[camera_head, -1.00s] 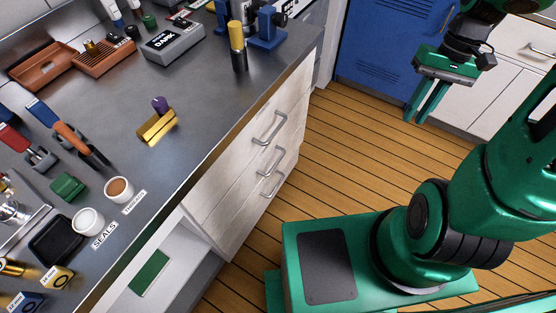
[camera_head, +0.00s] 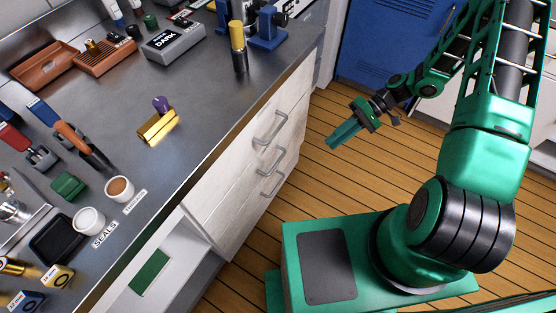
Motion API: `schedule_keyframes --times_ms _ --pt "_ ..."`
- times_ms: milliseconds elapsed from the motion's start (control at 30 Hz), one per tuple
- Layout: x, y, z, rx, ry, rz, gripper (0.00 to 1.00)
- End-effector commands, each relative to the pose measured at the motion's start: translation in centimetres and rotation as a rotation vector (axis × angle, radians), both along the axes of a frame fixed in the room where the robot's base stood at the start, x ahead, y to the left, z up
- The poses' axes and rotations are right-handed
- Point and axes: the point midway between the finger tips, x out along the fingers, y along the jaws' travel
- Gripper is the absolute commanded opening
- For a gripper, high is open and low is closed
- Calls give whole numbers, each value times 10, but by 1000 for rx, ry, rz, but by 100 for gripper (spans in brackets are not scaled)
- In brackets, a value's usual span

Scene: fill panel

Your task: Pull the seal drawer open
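A white cabinet under the grey worktop has a stack of drawers with metal bar handles: an upper handle (camera_head: 270,128), a middle handle (camera_head: 267,158) and a lower handle (camera_head: 273,184). All these drawer fronts look closed and flush. No label readable here shows which one is the seal drawer. My gripper (camera_head: 343,135) hangs in the air over the floor, to the right of the handles and apart from them. Its green fingers point left and down towards the drawer fronts and overlap in this view, so their gap is hidden. Nothing shows in them.
The worktop (camera_head: 205,120) carries a yellow-capped tube (camera_head: 238,45), a gold block (camera_head: 158,127), a grey DARK box (camera_head: 174,42) and white cups near a SEALS label (camera_head: 105,234). An open white compartment (camera_head: 185,265) holds a green item. Wooden floor (camera_head: 330,180) lies clear.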

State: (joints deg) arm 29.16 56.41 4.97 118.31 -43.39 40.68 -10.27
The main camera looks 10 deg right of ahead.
Motion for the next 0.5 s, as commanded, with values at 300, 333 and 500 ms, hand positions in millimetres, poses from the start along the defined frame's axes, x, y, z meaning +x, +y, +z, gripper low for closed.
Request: schedule_keyframes --times_ms 300,333,500 --pt "3 56 -53 311 -11 -86 17" --pt "3 61 -56 335 -14 -96 17" --pt "4 78 -68 438 -26 -143 17"
